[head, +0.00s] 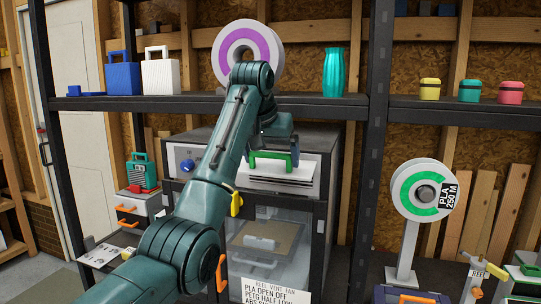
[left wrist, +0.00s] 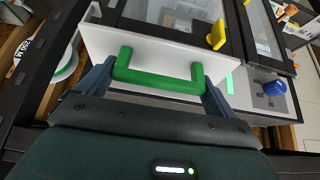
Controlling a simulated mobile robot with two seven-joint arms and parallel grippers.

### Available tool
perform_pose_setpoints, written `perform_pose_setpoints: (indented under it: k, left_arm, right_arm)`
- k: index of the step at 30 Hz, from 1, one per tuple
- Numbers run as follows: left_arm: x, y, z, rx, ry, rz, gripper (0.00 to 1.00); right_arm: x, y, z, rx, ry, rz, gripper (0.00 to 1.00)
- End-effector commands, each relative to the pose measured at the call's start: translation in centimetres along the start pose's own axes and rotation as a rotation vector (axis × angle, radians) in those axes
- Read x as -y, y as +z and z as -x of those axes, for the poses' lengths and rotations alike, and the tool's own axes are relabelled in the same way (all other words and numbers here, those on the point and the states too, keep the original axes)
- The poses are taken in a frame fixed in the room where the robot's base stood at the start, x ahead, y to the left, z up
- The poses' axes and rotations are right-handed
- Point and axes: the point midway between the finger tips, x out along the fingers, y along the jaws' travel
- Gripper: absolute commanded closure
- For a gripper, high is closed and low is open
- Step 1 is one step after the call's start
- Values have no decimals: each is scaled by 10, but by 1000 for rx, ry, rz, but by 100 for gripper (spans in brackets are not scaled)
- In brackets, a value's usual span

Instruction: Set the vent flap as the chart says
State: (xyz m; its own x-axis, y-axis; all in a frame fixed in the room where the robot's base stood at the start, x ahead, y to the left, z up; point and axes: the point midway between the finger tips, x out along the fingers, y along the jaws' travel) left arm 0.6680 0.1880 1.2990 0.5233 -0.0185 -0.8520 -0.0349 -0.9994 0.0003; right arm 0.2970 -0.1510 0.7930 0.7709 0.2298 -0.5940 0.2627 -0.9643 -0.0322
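The vent flap is the white slotted panel (head: 268,182) on top of the dark printer enclosure, with a green bar handle (head: 268,155). My left gripper (head: 272,140) is at the handle. In the left wrist view its fingers stand wide apart, at the two ends of the green handle (left wrist: 160,82); whether they press on it is unclear. The chart (head: 270,291) reads REEL, VENT, FAN, with PLA OPEN OFF, PETG HALF LOW and a partly cut-off ABS line. The green-ringed reel (head: 424,190) is labelled PLA 250 M. My right gripper is not in view.
A blue knob (head: 187,165) sits on the enclosure, left of my arm. A yellow latch (head: 236,204) and orange handle (head: 221,272) are on its front. A shelf (head: 315,101) with a purple-ringed reel (head: 247,48) and teal vase (head: 333,72) runs above the gripper.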

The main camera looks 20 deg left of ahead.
Motion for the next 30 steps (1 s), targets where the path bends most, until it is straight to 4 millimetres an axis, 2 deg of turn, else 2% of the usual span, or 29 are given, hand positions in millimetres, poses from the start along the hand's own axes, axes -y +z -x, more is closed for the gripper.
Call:
perform_pose_setpoints:
  k: [3, 11, 16, 20, 23, 30]
  left_arm:
    - [0, 0, 0, 0, 0, 0, 0]
    - [0, 0, 3, -2, 0, 0, 0]
    - [0, -1, 24, -6, 0, 1, 0]
    - [0, 0, 54, -8, 0, 1, 0]
    - [-3, 1, 54, -5, -4, -14, 0]
    - [-1, 2, 70, -4, -5, -9, 0]
  right_arm:
    - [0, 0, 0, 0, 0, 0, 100]
    - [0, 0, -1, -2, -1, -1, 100]
    - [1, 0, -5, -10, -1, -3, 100]
    - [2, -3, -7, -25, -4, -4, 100]
    - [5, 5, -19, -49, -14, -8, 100]
    - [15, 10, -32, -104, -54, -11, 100]
